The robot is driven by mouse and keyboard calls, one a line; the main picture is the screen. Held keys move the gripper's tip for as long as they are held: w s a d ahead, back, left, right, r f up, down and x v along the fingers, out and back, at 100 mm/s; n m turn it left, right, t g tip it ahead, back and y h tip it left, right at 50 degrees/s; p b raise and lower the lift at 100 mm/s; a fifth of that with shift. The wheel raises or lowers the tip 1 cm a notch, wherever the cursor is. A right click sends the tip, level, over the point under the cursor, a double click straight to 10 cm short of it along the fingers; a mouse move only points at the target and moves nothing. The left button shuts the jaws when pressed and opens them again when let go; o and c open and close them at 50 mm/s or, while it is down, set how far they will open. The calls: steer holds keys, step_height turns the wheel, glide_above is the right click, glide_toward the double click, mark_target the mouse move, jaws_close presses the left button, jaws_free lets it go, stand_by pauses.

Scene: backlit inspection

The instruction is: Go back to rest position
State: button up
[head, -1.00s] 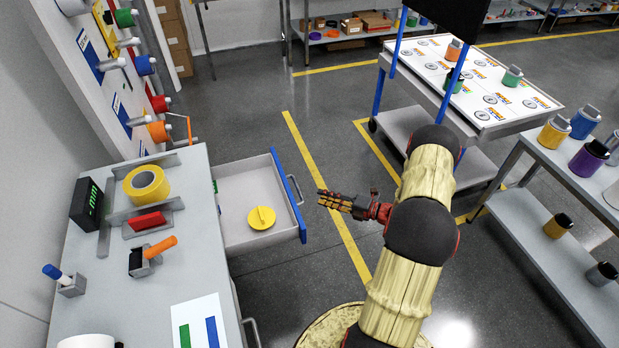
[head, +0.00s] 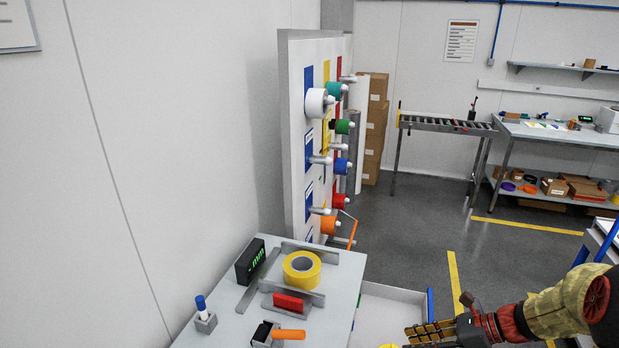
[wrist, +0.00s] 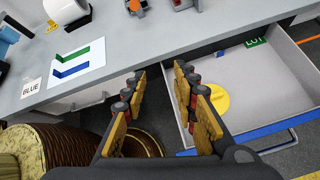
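My gripper (head: 432,333) shows at the lower right of the head view, over or near the open drawer. In the wrist view my gripper (wrist: 160,72) has its two fingers spread apart with nothing between them. The open drawer (head: 395,299) has light walls and a blue front. In the wrist view the drawer (wrist: 285,95) lies to the right of my fingers, with a round yellow piece (wrist: 211,101) inside. The right finger partly overlaps the drawer's left side in that view.
The grey workbench (head: 335,290) carries a yellow tape roll (head: 301,269), a black display (head: 250,262) and a red block (head: 288,303). A panel with coloured spools (head: 340,165) stands behind it. A roller conveyor (head: 445,123) stands at the back. Open floor (head: 405,230) lies between.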

steer(key=s+a+r+n+t+h, duration=0.1)
steer(key=s+a+r+n+h, duration=0.3)
steer(key=s+r+n, duration=0.4)
steer(key=s+a+r+n+t+h, duration=0.1)
steer(key=s+a+r+n+h, duration=0.2)
steer(key=s+n, duration=0.9)
step_height(320, 180, up, 6)
steer(key=n+h, duration=0.3)
steer(key=n, duration=0.2)
steer(key=shift+a+f, duration=0.15)
steer(key=shift+a, duration=0.25)
